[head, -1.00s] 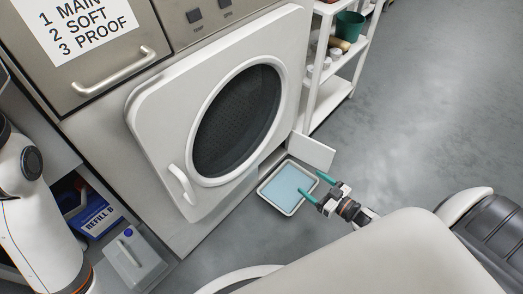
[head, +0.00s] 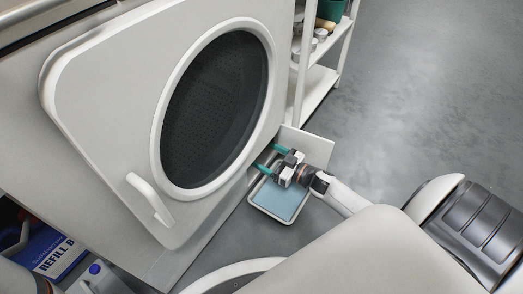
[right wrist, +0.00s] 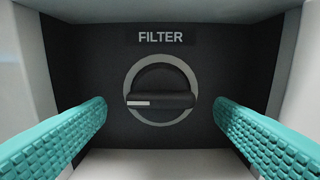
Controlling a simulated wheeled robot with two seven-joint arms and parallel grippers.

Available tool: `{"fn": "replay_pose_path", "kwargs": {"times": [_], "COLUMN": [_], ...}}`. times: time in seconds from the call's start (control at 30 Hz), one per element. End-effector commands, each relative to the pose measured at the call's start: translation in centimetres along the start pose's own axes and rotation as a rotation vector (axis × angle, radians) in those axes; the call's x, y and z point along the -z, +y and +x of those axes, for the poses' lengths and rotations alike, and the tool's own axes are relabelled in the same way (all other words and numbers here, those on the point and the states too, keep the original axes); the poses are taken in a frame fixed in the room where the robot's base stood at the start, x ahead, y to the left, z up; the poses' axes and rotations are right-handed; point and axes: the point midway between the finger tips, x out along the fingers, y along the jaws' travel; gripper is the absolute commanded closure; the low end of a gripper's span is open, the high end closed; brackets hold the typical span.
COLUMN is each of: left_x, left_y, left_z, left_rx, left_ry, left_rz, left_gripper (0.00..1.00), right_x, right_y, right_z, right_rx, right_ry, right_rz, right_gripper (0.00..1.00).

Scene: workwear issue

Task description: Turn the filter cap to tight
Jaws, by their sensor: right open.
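The filter cap (right wrist: 160,95) is a round dark knob with a grey ring and a raised grip bar. The bar lies about level, with a white mark at its left end. It sits in a dark recess under a FILTER label (right wrist: 160,37). My right gripper (right wrist: 160,125) is open, its teal fingers on either side of the cap and apart from it. In the head view my right gripper (head: 266,158) reaches into the low opening of the machine (head: 225,215), and the cap is hidden there. My left gripper is out of view.
A shallow tray (head: 289,222) with pale blue inside lies on the floor under my right gripper. An open flap (head: 317,149) stands beside the opening. A white shelf rack (head: 318,90) is behind it. The round machine door (head: 105,95) is shut. Open floor lies right.

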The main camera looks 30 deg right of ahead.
Motion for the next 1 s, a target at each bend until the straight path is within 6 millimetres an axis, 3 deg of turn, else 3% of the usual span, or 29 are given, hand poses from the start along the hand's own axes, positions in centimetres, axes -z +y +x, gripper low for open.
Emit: {"fn": "replay_pose_path", "kwargs": {"times": [0.2, 0.5, 0.8, 1.0], "left_x": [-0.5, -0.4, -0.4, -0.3], "left_y": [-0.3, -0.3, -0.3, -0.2], "left_z": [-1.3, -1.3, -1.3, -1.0], "left_rx": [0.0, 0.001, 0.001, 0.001], "left_ry": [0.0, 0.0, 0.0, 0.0], "left_rz": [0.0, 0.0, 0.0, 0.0], "left_gripper": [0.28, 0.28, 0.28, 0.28], "right_x": [0.1, 0.0, 0.0, -0.1], "right_y": [0.0, 0.0, 0.0, 0.0], "right_z": [2.0, 2.2, 2.1, 2.1], "right_rx": [-0.001, 0.0, 0.0, 0.0], "right_ry": [0.0, 0.001, 0.001, 0.002], "right_rz": [-0.001, 0.0, 0.0, 0.013], "right_gripper": [0.23, 0.23, 0.68, 0.67]}}
